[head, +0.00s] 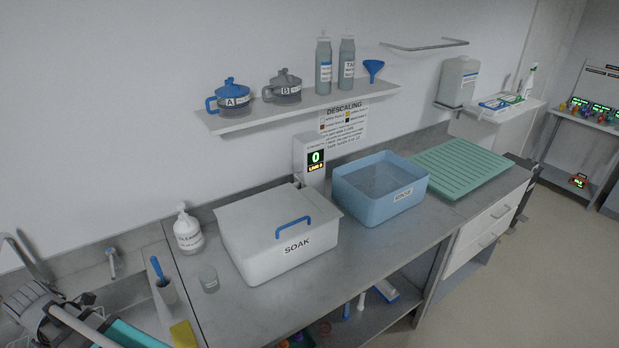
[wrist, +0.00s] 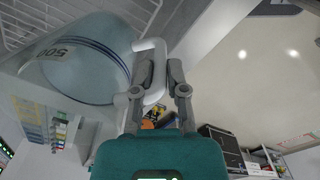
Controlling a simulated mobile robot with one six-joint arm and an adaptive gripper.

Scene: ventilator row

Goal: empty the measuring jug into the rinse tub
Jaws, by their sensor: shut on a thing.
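The measuring jug (wrist: 95,65) is large in the wrist view, a pale blue-grey vessel with blue bands and "500" markings. It appears strongly tilted in that picture; whether it holds liquid cannot be told. My gripper (wrist: 160,78) is shut on its white handle (wrist: 155,95). The jug does not show in the head view, where only part of my arm appears at the lower left. The rinse tub (head: 393,208) is an open light-blue box with a white label on the counter, right of centre, well apart from my arm. Its inside shows a flat bluish surface.
The lidded white SOAK box (head: 265,262) stands left of the tub, with a small dispenser (head: 313,158) behind. A green ribbed mat (head: 463,165) lies to its right. A wall shelf (head: 300,108) hangs above.

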